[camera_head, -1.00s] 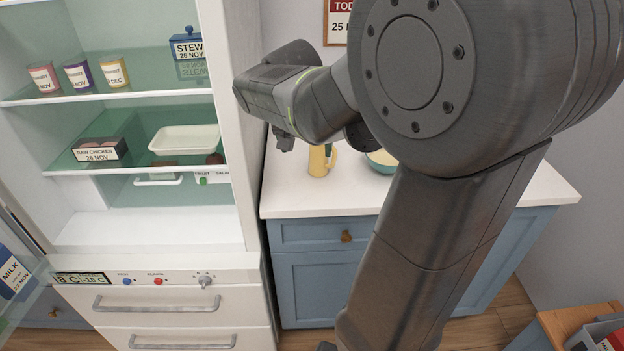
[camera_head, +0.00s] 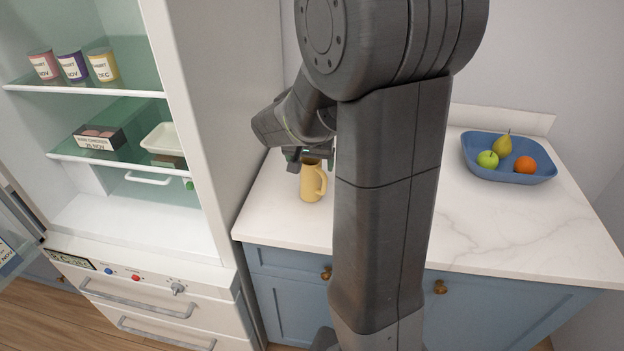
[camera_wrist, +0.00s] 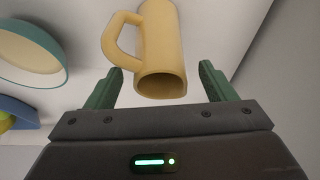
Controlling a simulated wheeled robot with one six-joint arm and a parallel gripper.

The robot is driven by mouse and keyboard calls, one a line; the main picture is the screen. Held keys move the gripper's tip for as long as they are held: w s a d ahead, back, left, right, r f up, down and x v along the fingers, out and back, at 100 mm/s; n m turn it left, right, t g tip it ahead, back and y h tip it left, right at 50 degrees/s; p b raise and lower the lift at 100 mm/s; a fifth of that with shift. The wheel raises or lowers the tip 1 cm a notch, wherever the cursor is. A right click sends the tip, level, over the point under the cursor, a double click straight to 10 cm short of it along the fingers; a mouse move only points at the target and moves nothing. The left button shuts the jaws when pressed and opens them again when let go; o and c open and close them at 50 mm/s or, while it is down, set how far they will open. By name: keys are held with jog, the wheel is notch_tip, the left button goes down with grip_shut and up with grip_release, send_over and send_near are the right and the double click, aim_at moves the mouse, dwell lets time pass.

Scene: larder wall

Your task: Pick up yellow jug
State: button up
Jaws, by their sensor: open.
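The yellow jug (camera_head: 311,183) stands upright on the white counter just right of the fridge, its handle to the right. In the wrist view the jug (camera_wrist: 163,50) shows its open rim towards me, with the handle on the left. My gripper (camera_wrist: 160,82) is open, its two green fingers on either side of the jug's rim and apart from it. In the head view my gripper (camera_head: 312,160) is above and close to the jug, partly hidden by my own arm.
The open fridge (camera_head: 130,215) stands at the left with pots and trays on its shelves. A blue tray (camera_head: 510,178) of fruit lies on the counter (camera_head: 480,230) at the right. In the wrist view a teal-rimmed bowl (camera_wrist: 30,50) is left of the jug.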

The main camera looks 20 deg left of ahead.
jog(key=shift+x, duration=1.65)
jog(key=shift+s, duration=0.15)
jog(key=c, duration=1.4)
jog(key=shift+r, duration=0.1)
notch_tip(320, 180, up, 10)
